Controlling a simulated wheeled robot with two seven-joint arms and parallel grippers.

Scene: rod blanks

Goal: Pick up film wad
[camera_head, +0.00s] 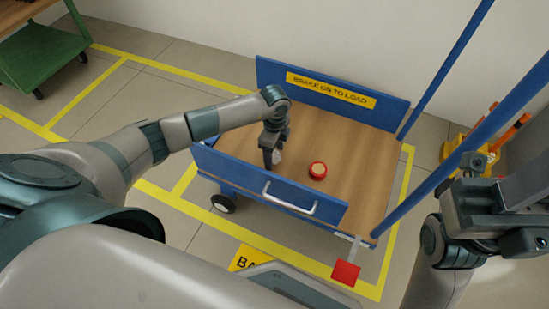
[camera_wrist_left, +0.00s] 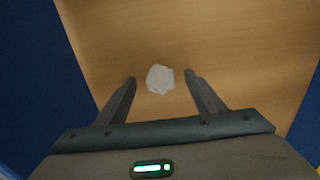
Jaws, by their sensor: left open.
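The film wad (camera_wrist_left: 160,79) is a small crumpled whitish lump on the cart's wooden deck. It shows in the left wrist view between and just ahead of the fingertips, and partly in the head view (camera_head: 277,157) beside the gripper. My left gripper (camera_head: 270,163) points down over the deck, open; in the left wrist view (camera_wrist_left: 160,77) its two fingers stand apart with a gap on each side of the wad. My right gripper (camera_head: 470,185) is at the right edge of the head view, away from the deck; its finger opening is not clear.
The blue cart (camera_head: 300,199) has raised end panels and blue posts. A red pedal (camera_head: 345,273) sticks out at the front. A green cart (camera_head: 45,55) stands far left. The deck's right part is clear.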

